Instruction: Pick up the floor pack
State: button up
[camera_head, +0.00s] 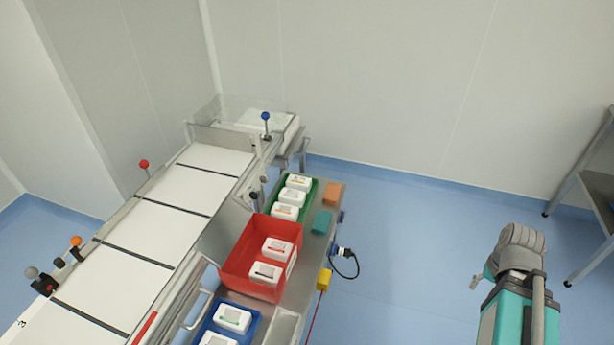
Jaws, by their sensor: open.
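I see no pack lying on the blue floor (400,260) in this view; parts of the floor are hidden behind the table, the machine and my arm. White packs stand in bins on the metal table: several in the green bin (311,190), two in the red bin (238,262), and two visible in the blue bin (253,330), which the lower edge cuts off. My gripper (482,277) is at the lower right, partly hidden by my teal and grey arm, open and well apart from the bins. I see nothing in it.
A white-belted conveyor (180,215) with lever knobs runs along the left. Orange (331,193) and teal (321,222) blocks sit on the table's right side. A yellow box (324,280) and a black cable (354,265) are at its edge. A metal rack (597,185) stands far right. The floor between is clear.

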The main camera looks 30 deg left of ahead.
aim_at(304, 184)
jog(key=u, duration=0.25)
jog(key=i, duration=0.9)
jog(key=u, duration=0.3)
